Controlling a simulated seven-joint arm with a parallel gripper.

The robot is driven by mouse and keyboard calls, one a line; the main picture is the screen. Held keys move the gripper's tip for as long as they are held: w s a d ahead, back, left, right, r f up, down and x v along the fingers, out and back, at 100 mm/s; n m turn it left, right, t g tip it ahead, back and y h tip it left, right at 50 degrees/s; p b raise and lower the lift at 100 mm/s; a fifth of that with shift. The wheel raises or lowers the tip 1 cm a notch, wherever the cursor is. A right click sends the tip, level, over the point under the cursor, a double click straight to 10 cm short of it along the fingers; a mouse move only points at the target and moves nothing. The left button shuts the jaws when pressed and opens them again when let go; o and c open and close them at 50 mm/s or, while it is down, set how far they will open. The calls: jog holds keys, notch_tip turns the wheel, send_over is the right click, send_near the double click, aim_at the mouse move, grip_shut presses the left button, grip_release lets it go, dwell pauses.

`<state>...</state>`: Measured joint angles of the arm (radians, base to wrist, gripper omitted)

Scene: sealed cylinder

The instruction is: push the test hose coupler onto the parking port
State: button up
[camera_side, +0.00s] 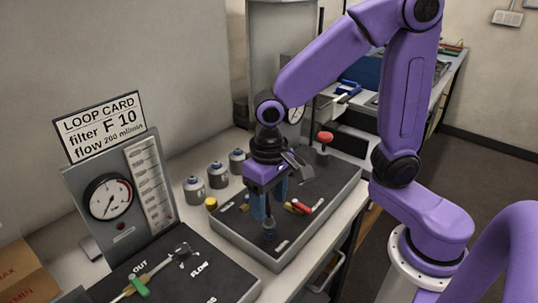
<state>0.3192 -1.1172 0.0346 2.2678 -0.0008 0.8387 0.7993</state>
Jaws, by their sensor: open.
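My gripper (268,212) points down over the dark tray (318,231) in the middle, its jaws open. A small dark blue-grey upright piece (268,231) stands on the tray just below the fingertips. It may be the coupler or the parking port; I cannot tell which at this size. I cannot tell whether the fingers touch it. A red and yellow fitting (299,207) lies on the tray just right of the gripper. The fingers hide part of the tray behind them.
Several grey canisters (194,189) stand behind the tray at left. A red-knobbed valve (324,138) rises at its far end. At left are a gauge panel (108,198), a loop card (101,127) and a dark board with a green-handled valve (140,286). The tray's near right part is clear.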

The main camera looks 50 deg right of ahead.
notch_tip(320, 180, up, 12)
jog(key=shift+f, duration=0.25)
dwell(0.3)
jog(key=s+d+f+n, duration=0.4)
jog(key=s+n, duration=0.2)
jog(key=s, duration=0.1)
jog(key=s+d+f+n, duration=0.4)
jog(key=s+f+n, duration=0.1)
jog(key=s+n, duration=0.1)
jog(key=shift+s+d+f+n, duration=0.3)
jog(key=shift+s+d, duration=0.05)
jog(key=shift+s, duration=0.25)
